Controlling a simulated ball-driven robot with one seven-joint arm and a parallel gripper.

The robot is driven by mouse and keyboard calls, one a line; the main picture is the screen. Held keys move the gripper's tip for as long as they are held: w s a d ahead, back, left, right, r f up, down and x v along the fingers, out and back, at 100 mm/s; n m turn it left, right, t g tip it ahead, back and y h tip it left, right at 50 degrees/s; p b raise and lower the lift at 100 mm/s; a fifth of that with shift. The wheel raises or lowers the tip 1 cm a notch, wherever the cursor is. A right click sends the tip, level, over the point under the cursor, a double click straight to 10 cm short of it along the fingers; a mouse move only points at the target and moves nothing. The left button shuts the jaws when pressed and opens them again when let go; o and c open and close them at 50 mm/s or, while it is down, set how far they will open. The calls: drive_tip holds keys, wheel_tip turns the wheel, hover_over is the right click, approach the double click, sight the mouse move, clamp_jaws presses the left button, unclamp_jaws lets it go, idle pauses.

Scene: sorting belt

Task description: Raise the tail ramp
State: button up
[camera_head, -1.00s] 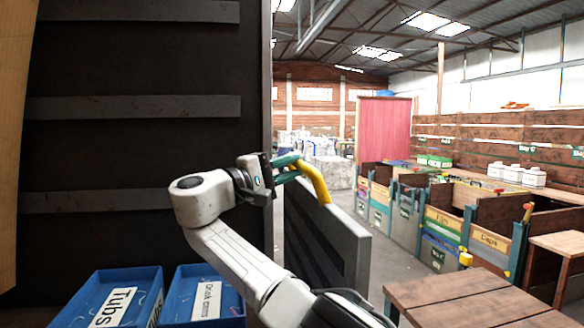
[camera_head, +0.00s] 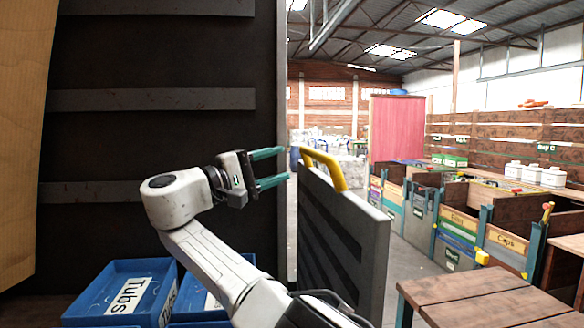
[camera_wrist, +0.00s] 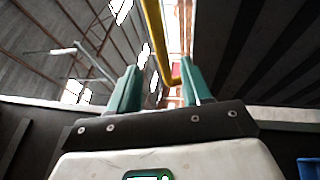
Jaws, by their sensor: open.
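A grey panel (camera_head: 362,244) with dark ribs on its inner face and a yellow bar handle (camera_head: 325,165) on its top edge stands steeply upright; it appears to be the tail ramp. My gripper (camera_head: 284,167) is open and empty, just left of the handle, its teal fingers pointing right. A small gap shows between fingertips and handle in the head view. In the wrist view the yellow handle (camera_wrist: 156,42) shows between and beyond the two open fingers (camera_wrist: 160,85). The panel's lower edge and hinge are hidden.
A tall dark wall with grey slats (camera_head: 150,99) stands behind my arm at left. Blue bins, one marked Tubs (camera_head: 125,297), sit below. A wooden table (camera_head: 480,295) is at front right, before labelled sorting bays (camera_head: 450,225). Grey floor shows right of the panel.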

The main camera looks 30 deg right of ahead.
drive_tip(key=shift+b+v, duration=0.4)
drive_tip(key=shift+v, duration=1.85)
